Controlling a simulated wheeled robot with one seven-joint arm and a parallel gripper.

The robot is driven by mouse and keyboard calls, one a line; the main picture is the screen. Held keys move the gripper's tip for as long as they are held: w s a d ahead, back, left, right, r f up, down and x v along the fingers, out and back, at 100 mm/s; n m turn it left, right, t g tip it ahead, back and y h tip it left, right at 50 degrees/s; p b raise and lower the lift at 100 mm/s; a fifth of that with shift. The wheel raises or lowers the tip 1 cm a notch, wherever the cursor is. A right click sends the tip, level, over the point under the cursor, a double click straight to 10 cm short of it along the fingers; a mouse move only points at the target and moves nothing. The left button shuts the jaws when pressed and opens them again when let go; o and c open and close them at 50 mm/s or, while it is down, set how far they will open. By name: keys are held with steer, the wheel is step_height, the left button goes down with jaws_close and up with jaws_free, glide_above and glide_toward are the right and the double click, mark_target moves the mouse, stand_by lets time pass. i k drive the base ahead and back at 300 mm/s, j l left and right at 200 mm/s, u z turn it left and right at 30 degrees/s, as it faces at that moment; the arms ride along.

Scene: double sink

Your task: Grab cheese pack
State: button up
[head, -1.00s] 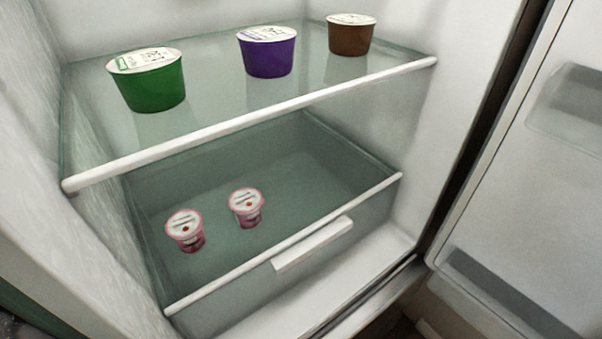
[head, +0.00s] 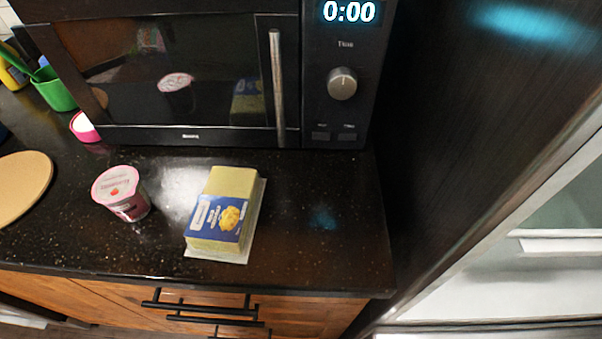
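The cheese pack (head: 223,208) is a yellow block with a blue label in a clear wrapper. It lies flat on the black speckled counter (head: 310,262), in front of the microwave. A pink yogurt cup (head: 121,195) stands upright on the counter to its left, with a gap between them. My gripper is not in view.
The black microwave (head: 190,80) stands behind the cheese pack. A round wooden board (head: 20,188), a pink-and-white item (head: 84,127) and a green cup (head: 53,90) are at the left. A dark tall panel rises at the right, beside the fridge interior (head: 530,240). Counter right of the cheese is clear.

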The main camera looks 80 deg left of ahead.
mark_target(221, 224)
steer(key=l+u, duration=0.1)
steer(key=u, duration=0.35)
steer(key=i+l+u, duration=0.1)
steer(key=u, duration=0.3)
steer(key=l+u, duration=0.1)
steer(key=u, duration=0.35)
steer(key=l+u, duration=0.1)
steer(key=u, duration=0.3)
steer(key=l+u, duration=0.15)
steer(key=u, duration=0.3)
steer(key=l+u, duration=0.1)
steer(key=u, duration=0.35)
steer(key=l+u, duration=0.1)
steer(key=u, duration=0.3)
steer(key=j+z, duration=0.15)
steer(key=z, duration=0.3)
steer(key=j+z, duration=0.2)
steer(key=z, duration=0.3)
steer(key=j+z, duration=0.15)
steer(key=z, duration=0.3)
steer(key=k+j+z, duration=0.35)
steer(key=j, duration=0.4)
steer(key=k+j+z, duration=0.4)
steer(key=k+j, duration=0.45)
